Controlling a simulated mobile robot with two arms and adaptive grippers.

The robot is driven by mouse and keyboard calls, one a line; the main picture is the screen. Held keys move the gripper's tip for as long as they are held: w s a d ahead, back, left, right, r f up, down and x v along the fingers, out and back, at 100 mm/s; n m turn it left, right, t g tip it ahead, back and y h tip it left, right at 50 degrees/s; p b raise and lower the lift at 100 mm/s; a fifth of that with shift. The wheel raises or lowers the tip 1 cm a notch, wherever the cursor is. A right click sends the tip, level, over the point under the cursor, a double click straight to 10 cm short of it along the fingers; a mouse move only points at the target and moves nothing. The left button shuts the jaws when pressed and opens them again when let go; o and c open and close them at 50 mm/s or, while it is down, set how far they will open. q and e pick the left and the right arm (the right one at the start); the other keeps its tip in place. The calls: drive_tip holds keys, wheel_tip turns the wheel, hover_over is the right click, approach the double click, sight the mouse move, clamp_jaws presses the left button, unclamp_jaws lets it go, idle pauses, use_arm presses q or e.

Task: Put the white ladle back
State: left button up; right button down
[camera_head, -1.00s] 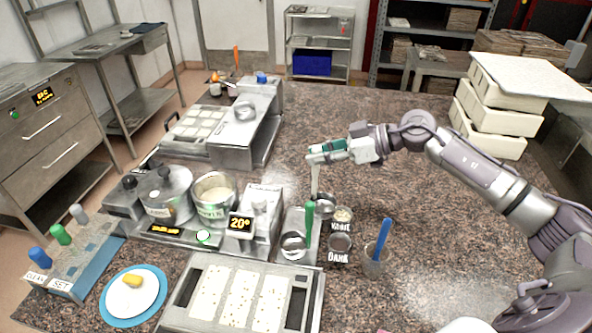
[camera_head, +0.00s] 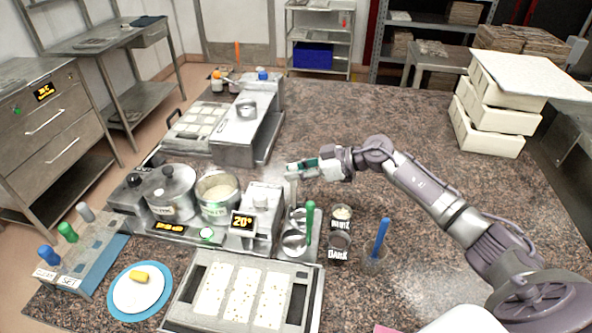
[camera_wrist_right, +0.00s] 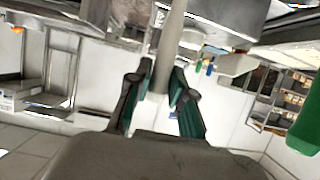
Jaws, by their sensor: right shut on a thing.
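My right gripper (camera_head: 292,169) is shut on the upper end of the white ladle's pale handle (camera_head: 293,190). In the right wrist view the handle (camera_wrist_right: 168,45) stands between the two fingers (camera_wrist_right: 160,90). The ladle hangs upright, and its steel bowl (camera_head: 298,217) is at the back part of the metal ladle rest (camera_head: 287,258). I cannot tell whether the bowl touches the rest. A green-handled ladle (camera_head: 309,222) lies in the front part of the rest, with its bowl close to the white ladle's bowl. My left gripper is not in view.
Small cups labelled WHITE (camera_head: 342,216) and DARK (camera_head: 338,243) stand right of the rest. A glass with a blue-handled tool (camera_head: 380,240) is further right. The pot unit (camera_head: 218,195) is close on the left, and a mould tray (camera_head: 240,292) is in front.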

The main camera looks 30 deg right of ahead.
drive_tip(key=c, duration=1)
unclamp_jaws()
drive_tip(key=shift+f, duration=0.1)
drive_tip(key=shift+b+v, duration=1.55)
drive_tip(key=shift+v, duration=4.55)
drive_tip(key=shift+a, duration=0.1)
